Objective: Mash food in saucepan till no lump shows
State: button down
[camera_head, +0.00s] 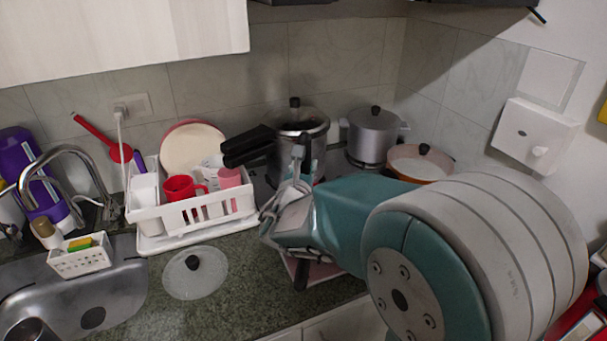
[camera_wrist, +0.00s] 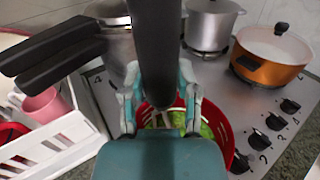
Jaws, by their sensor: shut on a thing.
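My gripper (camera_wrist: 158,85) is shut on the dark upright handle of a masher (camera_wrist: 153,35). The pale tines of the masher show low between the fingers. They are over or in a red saucepan (camera_wrist: 224,128) with green food (camera_wrist: 205,130) in it, on the stove. My gripper and wrist hide most of the saucepan and food, so I cannot tell how lumpy the food is. In the head view my gripper (camera_head: 290,190) is in front of the stove, and my arm hides the saucepan.
A pressure cooker (camera_head: 312,150) with a long black handle stands close behind my gripper. A grey pot (camera_head: 374,138) and an orange pan (camera_head: 420,165) stand to the right. A white dish rack (camera_head: 188,215) and a glass lid (camera_head: 195,278) are to the left.

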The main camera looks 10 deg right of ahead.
jog(key=shift+r, duration=0.8)
jog(key=shift+s+d, duration=1.1)
jog(key=shift+s, duration=0.15)
